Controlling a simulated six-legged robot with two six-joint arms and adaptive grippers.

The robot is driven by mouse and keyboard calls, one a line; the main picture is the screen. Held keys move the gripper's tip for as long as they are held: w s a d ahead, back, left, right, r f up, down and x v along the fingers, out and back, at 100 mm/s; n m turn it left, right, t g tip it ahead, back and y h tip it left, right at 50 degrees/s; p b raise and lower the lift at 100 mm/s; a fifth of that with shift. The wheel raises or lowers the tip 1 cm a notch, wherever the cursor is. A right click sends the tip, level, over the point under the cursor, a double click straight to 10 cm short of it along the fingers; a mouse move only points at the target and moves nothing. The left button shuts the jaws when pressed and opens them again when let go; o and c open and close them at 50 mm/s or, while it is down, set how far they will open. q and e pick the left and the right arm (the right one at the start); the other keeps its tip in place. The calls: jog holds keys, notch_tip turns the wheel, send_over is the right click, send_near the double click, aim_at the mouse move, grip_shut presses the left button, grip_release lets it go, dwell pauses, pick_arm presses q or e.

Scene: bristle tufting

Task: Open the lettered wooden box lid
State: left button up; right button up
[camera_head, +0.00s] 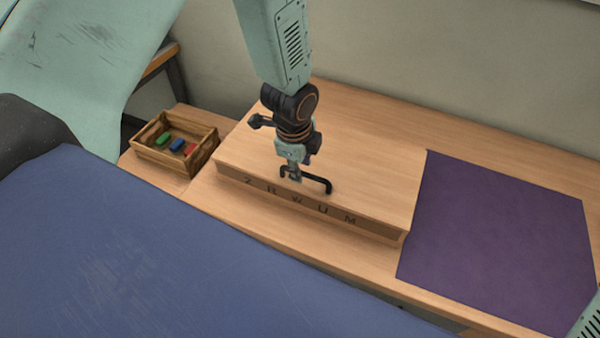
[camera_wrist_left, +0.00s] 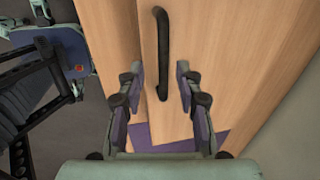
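The lettered wooden box (camera_head: 382,227) stands on the wooden table, with dark letters along its front face. Its flat wooden lid (camera_head: 365,160) lies closed on top. A black bar handle (camera_head: 322,182) sits near the lid's front edge; it also shows in the left wrist view (camera_wrist_left: 161,50). My left gripper (camera_head: 294,176) points down at the handle. In the left wrist view my left gripper (camera_wrist_left: 160,72) is open, with one finger on each side of the handle and gaps showing on both sides. My right gripper is not in view.
A small wooden crate (camera_head: 203,155) with several coloured pieces stands left of the box. A flat purple mat (camera_head: 500,235) lies right of it. A wall rises behind the table. A large blue surface (camera_head: 150,260) fills the lower left.

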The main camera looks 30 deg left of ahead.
pick_arm(q)
jog(key=shift+w+d+f+b, duration=0.3)
jog(key=shift+w+d+f, duration=0.25)
jog(key=shift+d+f, duration=0.3)
jog(key=shift+s+a+f, duration=0.1)
jog(key=shift+s+a, duration=0.1)
jog(key=shift+a, duration=0.65)
jog(key=shift+s, duration=0.1)
jog(key=shift+c, duration=0.7)
jog(key=shift+d, duration=0.15)
jog(key=shift+c, duration=0.7)
jog(key=shift+w+d, duration=0.2)
jog(key=shift+d, duration=0.3)
jog(key=c, duration=0.3)
jog(key=shift+w, duration=0.1)
grip_shut()
jog(key=shift+s+a, duration=0.25)
jog(key=shift+a, duration=0.05)
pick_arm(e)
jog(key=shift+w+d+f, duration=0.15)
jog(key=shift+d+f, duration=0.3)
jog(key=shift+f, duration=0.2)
pick_arm(q)
jog(key=shift+w, duration=0.1)
